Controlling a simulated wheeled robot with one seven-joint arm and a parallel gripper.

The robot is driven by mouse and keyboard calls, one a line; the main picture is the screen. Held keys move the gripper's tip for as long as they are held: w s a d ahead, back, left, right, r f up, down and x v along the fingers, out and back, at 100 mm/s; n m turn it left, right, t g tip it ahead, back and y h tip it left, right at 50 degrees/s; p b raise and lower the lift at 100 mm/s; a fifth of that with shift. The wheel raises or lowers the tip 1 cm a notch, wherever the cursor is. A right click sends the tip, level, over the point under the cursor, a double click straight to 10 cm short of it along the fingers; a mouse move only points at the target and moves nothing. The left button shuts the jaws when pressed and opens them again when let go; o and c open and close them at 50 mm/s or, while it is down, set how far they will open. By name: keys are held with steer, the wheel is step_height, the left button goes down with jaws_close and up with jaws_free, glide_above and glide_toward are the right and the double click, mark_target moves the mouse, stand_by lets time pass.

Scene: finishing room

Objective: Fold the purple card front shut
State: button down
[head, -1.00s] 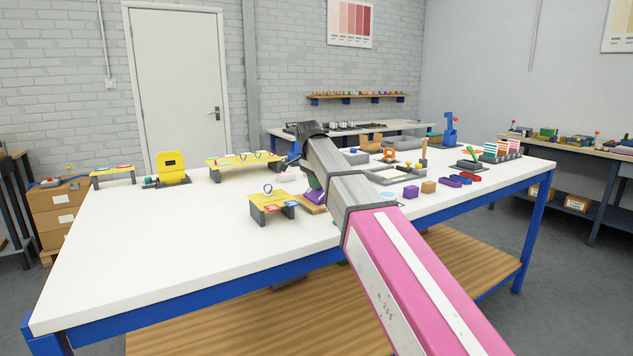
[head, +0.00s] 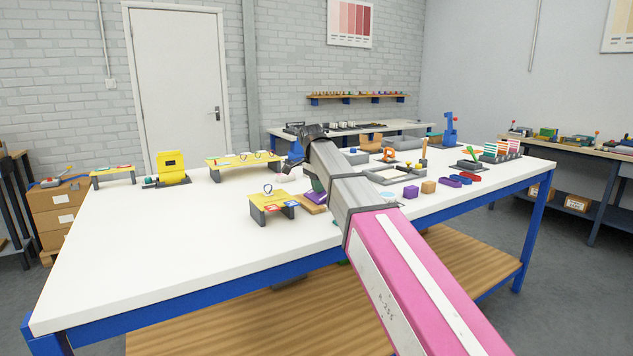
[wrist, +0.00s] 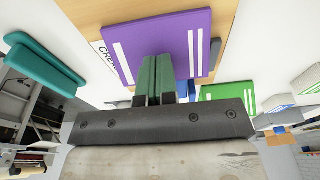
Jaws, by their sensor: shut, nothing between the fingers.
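The purple card front (wrist: 160,48) fills the upper middle of the wrist view, a flat panel with white stripes. A white sheet with dark lettering (wrist: 109,62) shows past its left edge. The card sits over a wooden board (wrist: 120,25); the angle between them is unclear. My gripper (wrist: 157,70) has its green fingers together, with their tips overlapping the card's near edge; I cannot tell whether they touch it. In the head view the purple card (head: 318,198) is a small sliver on the wooden board (head: 313,209), mostly hidden by my arm.
A yellow-topped stand (head: 272,201) is just left of the board. A purple block (head: 410,192) and a tan block (head: 428,187) lie to the right. A yellow upright panel (head: 171,166) stands farther back. The white table's (head: 150,260) front left is clear.

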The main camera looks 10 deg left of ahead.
steer(key=shift+w+d+f, duration=0.25)
steer(key=shift+d+f, duration=0.05)
steer(key=shift+f, duration=0.5)
stand_by(0.4)
steer(key=shift+r, duration=0.1)
stand_by(0.4)
steer(key=shift+r, duration=4.4)
steer(key=shift+s, duration=0.1)
